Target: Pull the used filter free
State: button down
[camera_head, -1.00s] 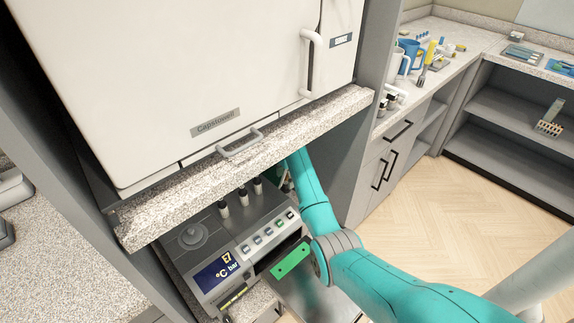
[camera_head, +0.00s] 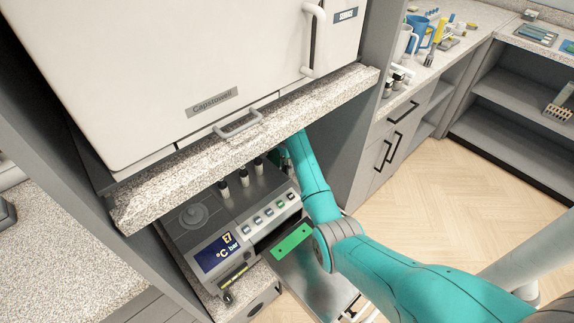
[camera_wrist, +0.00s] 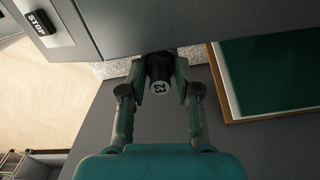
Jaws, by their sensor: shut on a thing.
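In the wrist view, my gripper (camera_wrist: 160,64) is shut on a dark, round-ended cylinder (camera_wrist: 160,77), taken to be the used filter. One finger presses on each side. The cylinder's far end is hidden at the edge of a grey housing (camera_wrist: 190,22), so I cannot tell whether it is free.
The machine's lit panel (camera_head: 216,252) reads E7. Several black-capped pieces (camera_head: 243,177) stand on top. A stone counter (camera_head: 180,180) overhangs above my arm, with a side wall (camera_head: 350,160) close on the right. A green plate (camera_head: 291,242) sits at the front. Floor is open at right.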

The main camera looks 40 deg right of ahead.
jog(key=shift+r, duration=0.1)
jog(key=shift+r, duration=3.4)
